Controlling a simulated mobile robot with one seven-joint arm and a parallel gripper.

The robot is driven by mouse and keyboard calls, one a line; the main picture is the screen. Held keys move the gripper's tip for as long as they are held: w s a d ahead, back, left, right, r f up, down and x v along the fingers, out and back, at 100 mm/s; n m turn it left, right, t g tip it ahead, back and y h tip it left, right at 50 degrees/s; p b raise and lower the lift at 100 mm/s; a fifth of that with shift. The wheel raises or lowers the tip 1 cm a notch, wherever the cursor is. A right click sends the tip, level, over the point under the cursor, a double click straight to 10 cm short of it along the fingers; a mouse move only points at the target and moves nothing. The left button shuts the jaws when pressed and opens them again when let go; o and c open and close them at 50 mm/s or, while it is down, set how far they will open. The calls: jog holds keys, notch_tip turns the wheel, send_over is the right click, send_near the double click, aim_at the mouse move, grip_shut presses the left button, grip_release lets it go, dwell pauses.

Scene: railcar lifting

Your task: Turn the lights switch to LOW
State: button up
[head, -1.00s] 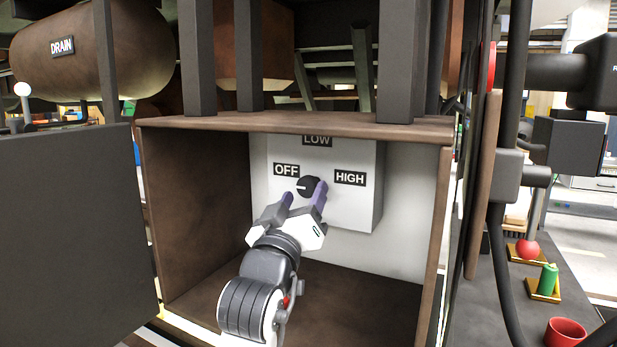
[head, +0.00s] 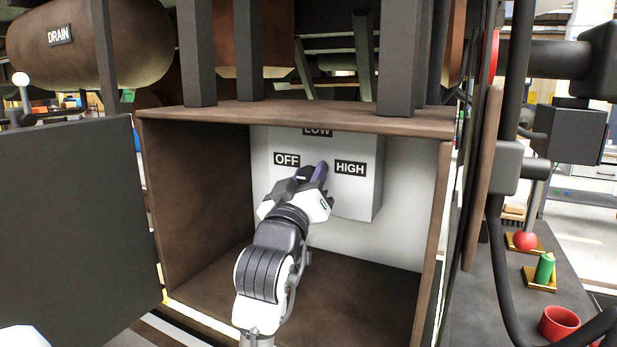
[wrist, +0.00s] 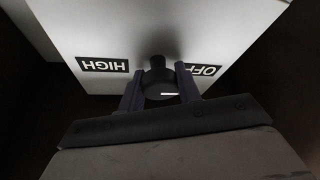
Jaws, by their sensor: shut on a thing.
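The lights switch is a round black knob (head: 305,172) on a pale box (head: 362,196) with labels OFF at left, LOW above and HIGH at right. My gripper (head: 311,174) reaches into the cabinet and is shut on the knob, with one purple finger on each side. The knob also shows in the wrist view (wrist: 158,80), between the fingers (wrist: 160,88). There its white mark points right, to the OFF side. In the head view my gripper hides the mark and part of the knob. The cabinet's top edge partly cuts off LOW.
The brown cabinet (head: 200,190) encloses my arm with side walls, floor and top. Its dark door (head: 70,215) stands open at left. Dark posts rise above it.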

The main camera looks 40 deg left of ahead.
jog(key=shift+f+m+h+b, duration=0.2)
jog(key=shift+m+h+b, duration=0.1)
jog(key=shift+m+b, duration=0.35)
jog(key=shift+m+t+b, duration=0.3)
jog(key=shift+m+b, duration=0.05)
jog(key=shift+b, duration=0.05)
jog(key=m+h+b, duration=0.2)
jog(key=m+b, duration=0.1)
jog(key=shift+f+t, duration=0.15)
jog(key=shift+t, duration=0.25)
jog(key=m+h+b, duration=0.1)
jog(key=m+b, duration=0.1)
jog(key=m, duration=0.1)
jog(key=m+h+b, duration=0.2)
jog(key=m, duration=0.2)
jog(key=shift+h, duration=0.3)
jog(key=m+h, duration=0.1)
jog(key=m, duration=0.1)
jog(key=m+h+b, duration=0.1)
jog(key=m, duration=0.2)
jog(key=m+h+b, duration=0.1)
jog(key=m, duration=0.1)
jog(key=shift+r+m+g, duration=0.3)
jog(key=shift+g, duration=0.1)
jog(key=shift+m+g+h, duration=0.35)
jog(key=shift+m+h, duration=0.1)
jog(key=shift+m, duration=0.7)
jog(key=shift+m+g+h, duration=0.35)
jog(key=shift+m+h, duration=0.1)
jog(key=shift+m, duration=0.7)
